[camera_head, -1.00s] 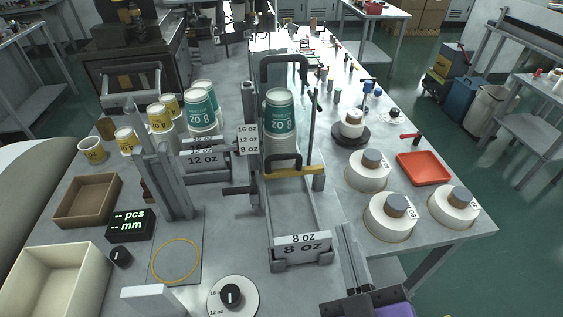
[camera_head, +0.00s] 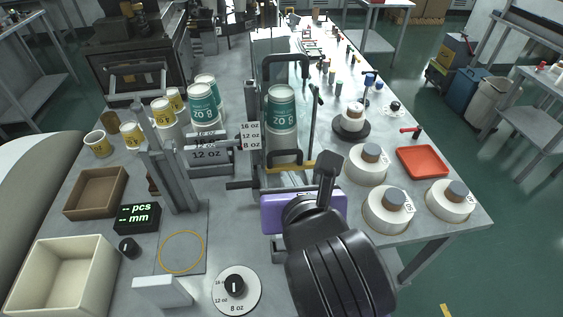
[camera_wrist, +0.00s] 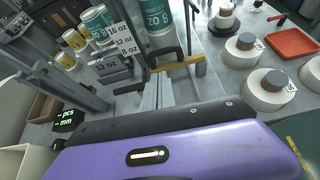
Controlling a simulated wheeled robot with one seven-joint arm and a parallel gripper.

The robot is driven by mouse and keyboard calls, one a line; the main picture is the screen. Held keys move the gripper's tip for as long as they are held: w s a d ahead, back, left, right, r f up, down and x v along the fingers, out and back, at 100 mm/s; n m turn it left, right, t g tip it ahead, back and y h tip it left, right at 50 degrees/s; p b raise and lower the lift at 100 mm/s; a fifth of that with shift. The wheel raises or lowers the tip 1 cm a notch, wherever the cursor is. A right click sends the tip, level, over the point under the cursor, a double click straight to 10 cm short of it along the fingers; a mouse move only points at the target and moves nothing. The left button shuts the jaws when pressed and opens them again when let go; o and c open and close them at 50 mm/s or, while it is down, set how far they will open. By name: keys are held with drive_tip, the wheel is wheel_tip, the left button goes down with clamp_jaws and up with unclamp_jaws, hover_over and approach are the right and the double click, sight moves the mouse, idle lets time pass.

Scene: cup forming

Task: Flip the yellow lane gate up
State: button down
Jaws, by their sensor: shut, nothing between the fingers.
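The yellow lane gate (camera_head: 300,166) is a level yellow bar lying across the lane in front of a stack of teal-and-white 8 oz cups (camera_head: 281,118). A black loop handle (camera_head: 284,156) stands beside its left part. In the wrist view the yellow bar (camera_wrist: 180,64) is ahead, past the gripper's housing. My gripper (camera_head: 303,208), with its purple housing, is over the lane just nearer than the gate, apart from it as far as I can tell. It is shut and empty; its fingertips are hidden. The front of the lane is covered by my arm.
A tall black handle (camera_head: 286,60) rises behind the cups, and a thin dark post (camera_head: 313,125) stands right of the lane. A size sign (camera_head: 250,137) is at the left. White rolls (camera_head: 387,212) and a red tray (camera_head: 422,162) are at the right.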

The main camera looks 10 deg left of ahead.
sight(281, 165)
drive_tip(key=shift+n, duration=0.3)
drive_tip(key=p+x, duration=0.1)
drive_tip(key=x, duration=0.9)
idle(0.4)
